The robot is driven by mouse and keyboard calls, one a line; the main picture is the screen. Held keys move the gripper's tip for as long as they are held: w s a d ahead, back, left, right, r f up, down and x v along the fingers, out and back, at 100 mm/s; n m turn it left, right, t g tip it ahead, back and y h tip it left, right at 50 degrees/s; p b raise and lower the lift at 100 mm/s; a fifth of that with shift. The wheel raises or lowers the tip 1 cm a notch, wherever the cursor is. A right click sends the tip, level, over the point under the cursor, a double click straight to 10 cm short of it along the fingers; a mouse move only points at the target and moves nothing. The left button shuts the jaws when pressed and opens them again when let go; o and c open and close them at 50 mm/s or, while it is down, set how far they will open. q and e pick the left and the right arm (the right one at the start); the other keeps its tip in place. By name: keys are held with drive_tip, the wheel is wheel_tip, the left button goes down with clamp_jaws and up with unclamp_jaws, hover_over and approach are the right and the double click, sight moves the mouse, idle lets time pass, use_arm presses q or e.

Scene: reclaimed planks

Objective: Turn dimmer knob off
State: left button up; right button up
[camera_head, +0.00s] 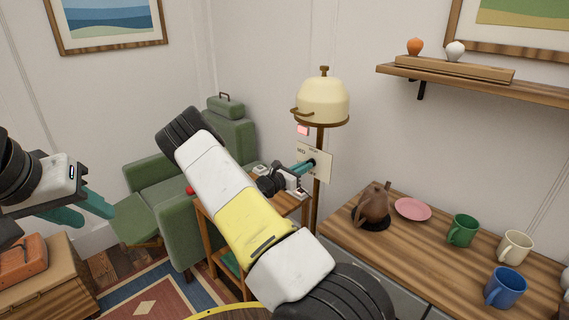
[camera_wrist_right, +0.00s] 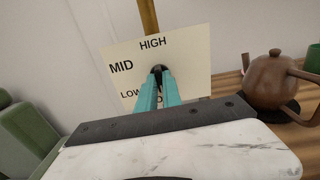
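The dimmer knob (camera_wrist_right: 157,70) is small and dark. It sits on a cream plate (camera_wrist_right: 190,62) fixed to the lamp's pole, with HIGH, MID and LOW printed around it. Another label at the lower right is mostly hidden by my fingers. The plate (camera_head: 320,170) also shows in the head view. My right gripper (camera_wrist_right: 158,82) has its teal fingers close together on either side of the knob, and they appear closed on it. The knob's pointer direction cannot be made out. My left gripper (camera_head: 82,210) is open and empty at the far left, away from the plate.
The lamp (camera_head: 322,100) stands behind a small wooden side table (camera_head: 285,207). A wooden counter (camera_head: 440,265) at the right holds a brown teapot (camera_head: 374,207), a pink plate (camera_head: 412,209) and several mugs. A green armchair (camera_head: 180,225) is left of the plate.

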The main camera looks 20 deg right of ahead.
drive_tip(key=o, duration=0.4)
drive_tip(key=v, duration=0.8)
drive_tip(key=shift+d, duration=0.1)
drive_tip(key=s+r+m+g+y, duration=0.3)
drive_tip(key=s+m+g, duration=0.1)
drive_tip(key=s+m, duration=0.25)
drive_tip(key=s+r+m+g+y, duration=0.2)
drive_tip(key=s+m+g+y, duration=0.15)
drive_tip(key=s+m, duration=0.35)
drive_tip(key=s+a+r+m+t+y, duration=0.7)
drive_tip(key=s+a+r+y, duration=0.5)
drive_tip(key=s+a+r, duration=0.6)
drive_tip(key=shift+s+a+m, duration=0.4)
drive_tip(key=shift+a+m, duration=0.35)
drive_tip(key=shift+a, duration=0.15)
